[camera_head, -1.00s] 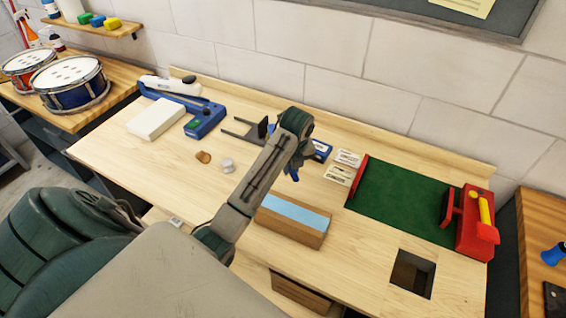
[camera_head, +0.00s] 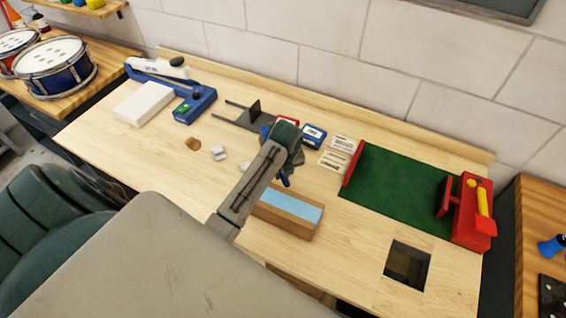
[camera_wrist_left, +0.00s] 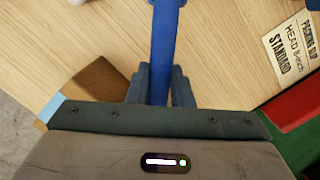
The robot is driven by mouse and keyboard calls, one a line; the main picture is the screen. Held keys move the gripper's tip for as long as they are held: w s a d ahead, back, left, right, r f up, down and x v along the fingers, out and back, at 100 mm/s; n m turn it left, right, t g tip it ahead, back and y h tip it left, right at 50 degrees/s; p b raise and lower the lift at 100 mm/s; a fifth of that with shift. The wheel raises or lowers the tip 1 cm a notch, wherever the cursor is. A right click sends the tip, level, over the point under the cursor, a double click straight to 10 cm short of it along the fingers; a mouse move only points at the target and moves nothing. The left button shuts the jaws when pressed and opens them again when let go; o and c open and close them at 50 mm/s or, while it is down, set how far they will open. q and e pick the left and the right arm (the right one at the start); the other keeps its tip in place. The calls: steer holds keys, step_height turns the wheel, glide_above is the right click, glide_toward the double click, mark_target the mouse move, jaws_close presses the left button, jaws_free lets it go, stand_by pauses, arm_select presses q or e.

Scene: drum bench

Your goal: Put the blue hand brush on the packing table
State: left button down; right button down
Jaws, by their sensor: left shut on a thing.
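The blue hand brush shows in the left wrist view as a long blue handle (camera_wrist_left: 163,45) between the fingers of my left gripper (camera_wrist_left: 155,84), which is shut on it. In the head view my left gripper (camera_head: 287,168) is over the middle of the packing table (camera_head: 140,152), just behind a wooden block with a light blue top (camera_head: 288,204). Only small blue parts show there around the wrist; my arm hides most of the brush. I cannot tell whether the brush touches the tabletop. My right gripper is out of view.
White packing slips (camera_head: 334,161), a small blue box (camera_head: 314,135) and a green mat (camera_head: 395,190) with a red fixture (camera_head: 472,215) lie right of the gripper. A square opening (camera_head: 408,265) is at front right. A blue sealer (camera_head: 196,104) and white block (camera_head: 143,103) stand left.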

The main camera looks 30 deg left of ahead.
arm_select(q)
steer(key=shift+s+d+f, duration=0.15)
steer(key=shift+s+f, duration=0.05)
steer(key=shift+f, duration=0.2)
steer(key=c, duration=1.5)
jaws_free()
steer(key=shift+f, duration=0.1)
steer(key=shift+o, duration=1)
steer(key=shift+w+a+f, duration=0.1)
steer(key=shift+w+a, duration=0.1)
steer(key=shift+w, duration=0.05)
